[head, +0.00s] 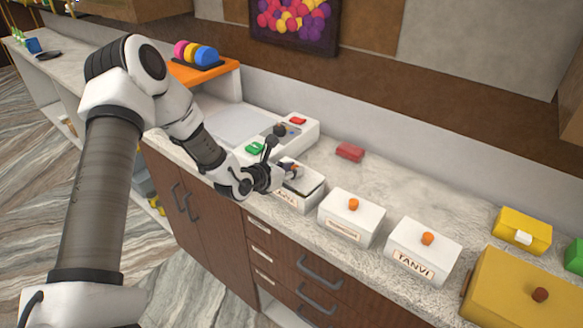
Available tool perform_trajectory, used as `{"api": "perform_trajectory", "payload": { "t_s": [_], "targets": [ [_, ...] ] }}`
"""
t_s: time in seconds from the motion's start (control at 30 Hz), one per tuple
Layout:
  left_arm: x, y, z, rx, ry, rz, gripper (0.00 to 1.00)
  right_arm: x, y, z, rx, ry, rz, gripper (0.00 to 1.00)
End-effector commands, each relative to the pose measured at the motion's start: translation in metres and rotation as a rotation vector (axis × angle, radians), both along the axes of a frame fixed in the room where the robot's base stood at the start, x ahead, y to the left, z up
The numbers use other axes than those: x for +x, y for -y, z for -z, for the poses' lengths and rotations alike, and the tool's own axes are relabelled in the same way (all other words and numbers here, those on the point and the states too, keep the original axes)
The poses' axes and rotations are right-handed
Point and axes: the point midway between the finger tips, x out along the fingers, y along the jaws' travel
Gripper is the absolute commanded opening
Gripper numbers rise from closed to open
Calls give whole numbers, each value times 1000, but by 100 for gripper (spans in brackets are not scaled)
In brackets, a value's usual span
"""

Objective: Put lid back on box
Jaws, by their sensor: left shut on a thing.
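A small white box (290,200) with a name label stands at the counter's front edge, left of two similar boxes. My left gripper (286,171) is over its back left part and is shut on the lid (306,182). The lid is at the top of the box, with a dark line along its edge. The gripper hides much of the lid, and I cannot tell whether it sits flush or is slightly raised. My right gripper is not in view.
Two white boxes with orange knobs, a plain-labelled one (346,220) and the TANVI one (418,256), stand to the right. A red block (350,152) lies behind. A white scale-like device (304,130) is behind the gripper.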

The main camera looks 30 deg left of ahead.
Motion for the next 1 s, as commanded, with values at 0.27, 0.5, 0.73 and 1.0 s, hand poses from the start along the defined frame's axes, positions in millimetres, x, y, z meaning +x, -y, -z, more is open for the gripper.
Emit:
{"api": "perform_trajectory", "payload": {
  "t_s": [0.27, 0.5, 0.73, 1.0],
  "targets": [
    [0, 0, 6, 0, 0, 0, 0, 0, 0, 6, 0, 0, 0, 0],
    [0, 0, 7, 0, 1, 0, 50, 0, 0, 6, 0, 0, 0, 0],
    [0, 0, 6, 0, 1, 0, 50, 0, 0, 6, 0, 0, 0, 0],
    [-28, -4, -13, -11, 3, -6, 50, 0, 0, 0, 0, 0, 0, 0]
  ]
}}
